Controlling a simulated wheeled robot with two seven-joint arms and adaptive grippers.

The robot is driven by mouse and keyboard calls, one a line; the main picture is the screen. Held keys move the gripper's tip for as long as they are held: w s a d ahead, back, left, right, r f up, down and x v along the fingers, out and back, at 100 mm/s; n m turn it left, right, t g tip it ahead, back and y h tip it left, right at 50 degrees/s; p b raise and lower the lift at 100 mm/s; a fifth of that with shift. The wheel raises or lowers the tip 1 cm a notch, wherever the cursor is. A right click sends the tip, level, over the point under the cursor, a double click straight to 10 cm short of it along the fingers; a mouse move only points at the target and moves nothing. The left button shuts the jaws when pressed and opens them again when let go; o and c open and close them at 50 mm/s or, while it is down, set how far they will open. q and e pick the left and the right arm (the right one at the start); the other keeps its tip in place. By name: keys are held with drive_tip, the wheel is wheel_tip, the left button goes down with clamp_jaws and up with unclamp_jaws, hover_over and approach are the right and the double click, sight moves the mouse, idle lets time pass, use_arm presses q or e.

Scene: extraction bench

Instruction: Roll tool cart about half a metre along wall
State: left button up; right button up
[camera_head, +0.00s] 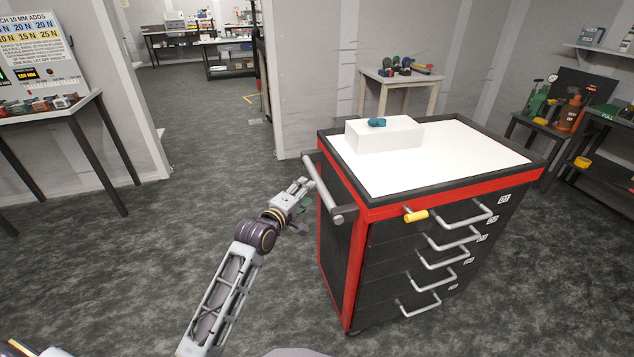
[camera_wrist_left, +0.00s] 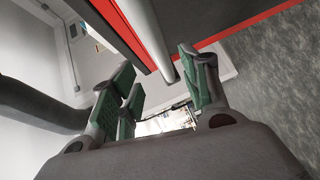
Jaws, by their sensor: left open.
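The tool cart (camera_head: 357,245) is black with red edges and a white top, standing right of centre in the head view. A grey push handle (camera_head: 329,187) sticks out from its left side. My left gripper (camera_head: 303,206) is open beside this handle, at its left. In the left wrist view, the green-padded fingers of my left gripper (camera_wrist_left: 160,72) stand apart, with the grey handle bar (camera_wrist_left: 150,38) showing between them. I cannot tell whether either finger touches the bar. My right gripper is not in view.
A white box (camera_head: 384,136) with a small teal item lies on the cart. Drawer pulls and a yellow-tipped handle (camera_head: 416,216) stick out in front. A small table (camera_head: 400,78) stands behind, shelves at right, a bench (camera_head: 60,112) at left. The floor left of the cart is clear.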

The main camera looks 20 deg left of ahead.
sight(317, 181)
use_arm(q)
drive_tip(key=shift+b+x, duration=0.55)
drive_tip(key=shift+x, duration=3.25)
drive_tip(key=shift+w+d+f, duration=0.1)
drive_tip(key=shift+w+d, duration=0.05)
drive_tip(key=shift+w, duration=0.6)
drive_tip(key=c, duration=1)
clamp_jaws()
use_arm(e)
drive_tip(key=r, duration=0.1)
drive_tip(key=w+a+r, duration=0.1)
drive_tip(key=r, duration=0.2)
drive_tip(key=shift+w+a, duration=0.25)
